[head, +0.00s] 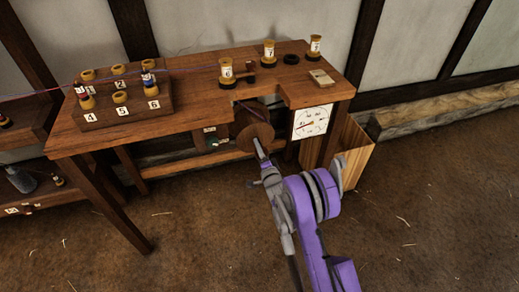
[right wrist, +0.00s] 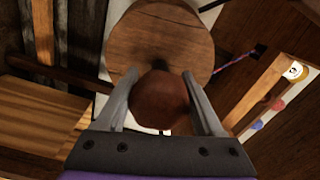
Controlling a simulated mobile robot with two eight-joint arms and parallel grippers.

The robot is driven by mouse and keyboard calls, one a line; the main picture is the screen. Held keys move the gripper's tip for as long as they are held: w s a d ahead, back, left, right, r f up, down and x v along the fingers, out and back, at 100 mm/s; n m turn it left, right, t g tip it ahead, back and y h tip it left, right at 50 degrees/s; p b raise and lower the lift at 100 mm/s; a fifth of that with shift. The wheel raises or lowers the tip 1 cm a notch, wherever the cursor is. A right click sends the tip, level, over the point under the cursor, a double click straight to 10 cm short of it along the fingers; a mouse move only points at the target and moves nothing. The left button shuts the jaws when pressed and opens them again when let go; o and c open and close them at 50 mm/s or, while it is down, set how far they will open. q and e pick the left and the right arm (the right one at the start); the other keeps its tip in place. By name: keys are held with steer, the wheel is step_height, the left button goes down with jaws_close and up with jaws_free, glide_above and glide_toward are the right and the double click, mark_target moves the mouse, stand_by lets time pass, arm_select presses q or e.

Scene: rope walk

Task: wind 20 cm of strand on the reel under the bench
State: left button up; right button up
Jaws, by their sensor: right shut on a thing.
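The reel (head: 251,137) sits under the bench (head: 190,112), below a notch in its front edge, with its round wooden face toward me. In the right wrist view the reel's face (right wrist: 160,35) fills the top middle. A round brown knob (right wrist: 163,103) stands in front of it. My right gripper (head: 260,146) has its fingers on either side of this knob, shut on it. A red and blue strand (right wrist: 237,65) shows beside the reel. A thin strand (head: 45,94) also runs in from the left above the bench. My left gripper is not in view.
A white dial (head: 313,121) hangs at the bench's front right, beside an open wooden bin (head: 354,157). A numbered rack (head: 120,98) with several bobbins stands on the bench's left. Bobbins 6 (head: 226,71) and 7 (head: 269,52) stand behind the notch. The floor in front is clear.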

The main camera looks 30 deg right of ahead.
steer(key=m, duration=0.6)
steer(key=shift+r+p, duration=0.1)
steer(key=shift+p, duration=0.25)
steer(key=m, duration=0.5)
steer(key=shift+m, duration=0.4)
steer(key=shift+p, duration=0.3)
steer(key=o, duration=1.4)
steer(key=v, duration=1.1)
steer(key=shift+d, duration=0.15)
steer(key=shift+w, duration=0.1)
